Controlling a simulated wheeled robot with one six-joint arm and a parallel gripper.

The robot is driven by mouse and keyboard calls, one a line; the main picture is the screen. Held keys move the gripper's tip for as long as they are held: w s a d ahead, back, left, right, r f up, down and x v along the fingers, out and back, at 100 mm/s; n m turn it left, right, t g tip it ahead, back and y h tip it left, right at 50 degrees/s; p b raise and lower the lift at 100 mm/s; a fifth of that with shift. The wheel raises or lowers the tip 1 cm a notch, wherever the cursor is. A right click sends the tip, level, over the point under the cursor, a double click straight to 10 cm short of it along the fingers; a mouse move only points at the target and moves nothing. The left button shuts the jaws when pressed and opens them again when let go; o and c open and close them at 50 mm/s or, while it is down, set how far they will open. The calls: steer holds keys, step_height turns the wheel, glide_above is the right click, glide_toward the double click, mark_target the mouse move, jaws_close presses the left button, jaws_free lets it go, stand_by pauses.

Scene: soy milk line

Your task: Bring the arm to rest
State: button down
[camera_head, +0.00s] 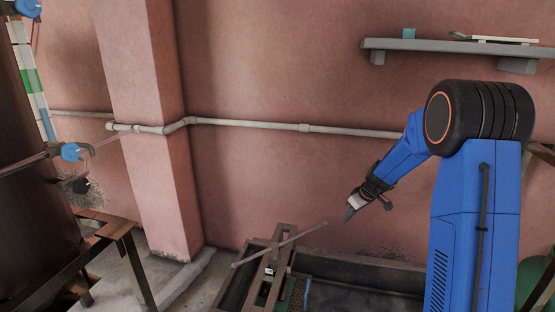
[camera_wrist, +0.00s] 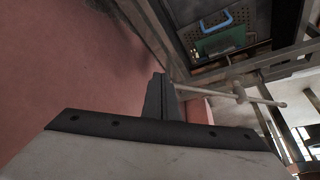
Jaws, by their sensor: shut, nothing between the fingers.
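My arm is blue with a black joint and stands at the right of the head view. My gripper (camera_head: 349,213) hangs at its end, pointing down and to the left, in front of the pink wall. It is shut and holds nothing. In the wrist view my gripper (camera_wrist: 160,98) shows as dark fingers closed together at the centre, with the pink wall behind.
Below my gripper is a dark trough (camera_head: 357,297) with a brown frame and a slanted rod (camera_head: 295,240). A pipe (camera_head: 250,123) runs along the wall. A shelf (camera_head: 460,46) hangs at upper right. A blue-handled thing (camera_wrist: 215,22) shows in the wrist view.

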steer(key=s+a+r+m, duration=0.1)
steer(key=s+a+r, duration=0.3)
steer(key=s+r, duration=0.55)
steer(key=s+a+r+m, duration=0.1)
steer(key=s+a+r, duration=0.35)
steer(key=s, duration=0.85)
steer(key=s+r+m+h, duration=0.1)
steer(key=s+m, duration=0.1)
steer(key=s, duration=1.1)
steer(key=s+d+r+m+h, duration=0.1)
steer(key=s+r+m, duration=0.1)
steer(key=s, duration=1.1)
steer(key=shift+t+h, duration=0.3)
steer(key=shift+h, duration=0.1)
steer(key=shift+d, duration=0.1)
